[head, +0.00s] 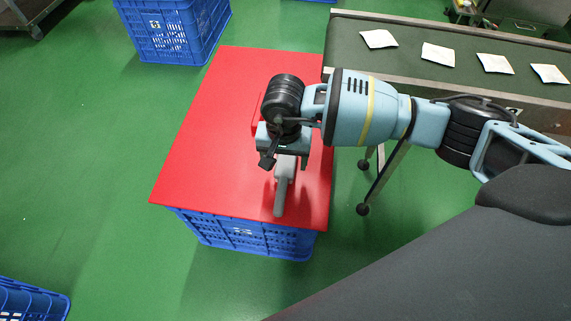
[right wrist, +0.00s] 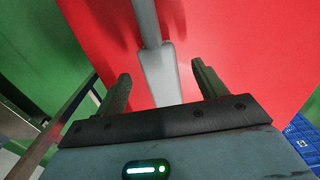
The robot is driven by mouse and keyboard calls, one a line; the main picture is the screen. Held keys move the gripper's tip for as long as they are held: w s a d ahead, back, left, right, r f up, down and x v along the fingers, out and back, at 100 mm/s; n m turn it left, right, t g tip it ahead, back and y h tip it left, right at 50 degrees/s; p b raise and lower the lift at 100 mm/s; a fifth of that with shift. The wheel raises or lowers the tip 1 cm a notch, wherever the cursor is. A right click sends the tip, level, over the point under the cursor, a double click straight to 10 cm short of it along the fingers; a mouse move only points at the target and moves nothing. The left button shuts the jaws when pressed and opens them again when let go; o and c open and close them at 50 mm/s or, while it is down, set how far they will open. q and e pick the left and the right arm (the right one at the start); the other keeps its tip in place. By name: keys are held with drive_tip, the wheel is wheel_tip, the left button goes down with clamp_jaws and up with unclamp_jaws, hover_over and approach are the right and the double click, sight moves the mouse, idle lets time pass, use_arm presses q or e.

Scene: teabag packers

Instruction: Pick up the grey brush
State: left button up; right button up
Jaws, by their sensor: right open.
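The grey brush (head: 281,192) lies on the red board (head: 205,150), near its front right part. My right gripper (head: 285,163) is above the brush and hides its far part in the head view. In the right wrist view the grey brush (right wrist: 160,77) runs up the picture between the two dark fingers of my right gripper (right wrist: 161,70). The gripper is open, with a visible gap on both sides of the brush. Whether the fingers reach down to the brush's height I cannot tell. My left gripper is not in view.
The red board rests on a blue crate (head: 240,232). A conveyor (head: 450,85) with several white packets stands at the right, with its leg close to the board. Another blue crate (head: 175,30) stands at the back left. The board's left half is clear.

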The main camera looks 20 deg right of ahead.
sight(285, 169)
wheel_tip(285, 169, down, 5)
drive_tip(key=shift+s+b, duration=0.15)
drive_tip(key=shift+b, duration=0.65)
drive_tip(key=shift+r, duration=0.1)
drive_tip(key=c, duration=1.1)
drive_tip(key=shift+r, duration=0.1)
